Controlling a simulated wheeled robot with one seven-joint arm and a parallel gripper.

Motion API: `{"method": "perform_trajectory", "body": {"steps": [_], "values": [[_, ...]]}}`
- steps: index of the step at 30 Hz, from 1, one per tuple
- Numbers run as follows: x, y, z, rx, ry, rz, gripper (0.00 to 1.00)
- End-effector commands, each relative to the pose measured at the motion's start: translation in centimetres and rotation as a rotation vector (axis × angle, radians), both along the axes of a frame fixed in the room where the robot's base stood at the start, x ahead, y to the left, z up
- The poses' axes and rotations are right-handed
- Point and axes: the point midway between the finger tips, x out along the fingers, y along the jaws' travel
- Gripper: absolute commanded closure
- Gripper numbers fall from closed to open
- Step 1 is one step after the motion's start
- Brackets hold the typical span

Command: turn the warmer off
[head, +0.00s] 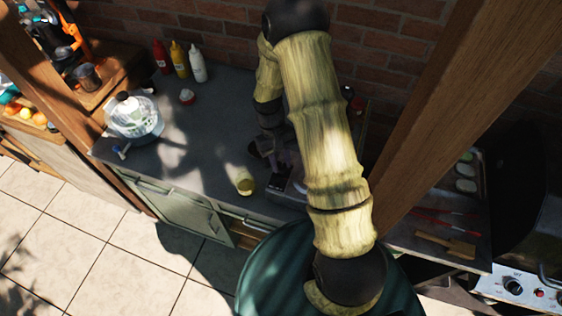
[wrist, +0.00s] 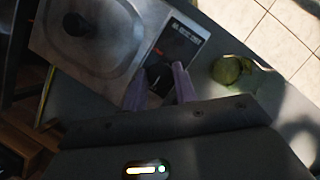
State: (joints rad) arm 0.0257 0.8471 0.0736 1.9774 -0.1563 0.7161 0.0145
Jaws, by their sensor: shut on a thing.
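The warmer is a pale metal box with a lid (wrist: 112,62) and a dark control panel (wrist: 182,40) in the wrist view. In the head view its dark front panel (head: 278,183) shows below my arm, and most of the rest is hidden. A small dark knob (wrist: 157,71) sits at the panel's near end. My gripper (wrist: 162,82), with purple fingers, is shut on the knob at this panel. The fingers partly hide it, so its pointer setting cannot be read. In the head view my gripper (head: 287,162) is partly hidden by my own arm.
A yellow-green jar (head: 245,184) stands just left of the warmer; it also shows in the wrist view (wrist: 230,70). A glass bowl (head: 134,118), a small red-and-white item (head: 187,97) and sauce bottles (head: 180,60) stand farther left. A wooden post (head: 455,100) rises at right.

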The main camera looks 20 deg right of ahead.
Motion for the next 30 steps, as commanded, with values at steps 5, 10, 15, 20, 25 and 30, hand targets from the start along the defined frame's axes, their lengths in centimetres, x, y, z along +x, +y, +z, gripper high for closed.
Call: {"method": "perform_trajectory", "body": {"steps": [5, 10, 15, 20, 25, 30], "values": [[0.08, -0.01, 0.06, -0.001, -0.003, 0.028, 0.94], [0.07, -0.02, 0.08, -0.001, -0.002, 0.032, 0.94], [0.06, -0.02, 0.08, -0.001, -0.002, 0.031, 0.94], [0.04, -0.01, 0.06, 0.000, -0.001, 0.030, 0.50], [0.02, 0.00, 0.04, -0.001, -0.001, 0.030, 0.50], [0.17, 0.03, 0.26, 0.000, -0.002, 0.030, 0.50]]}}
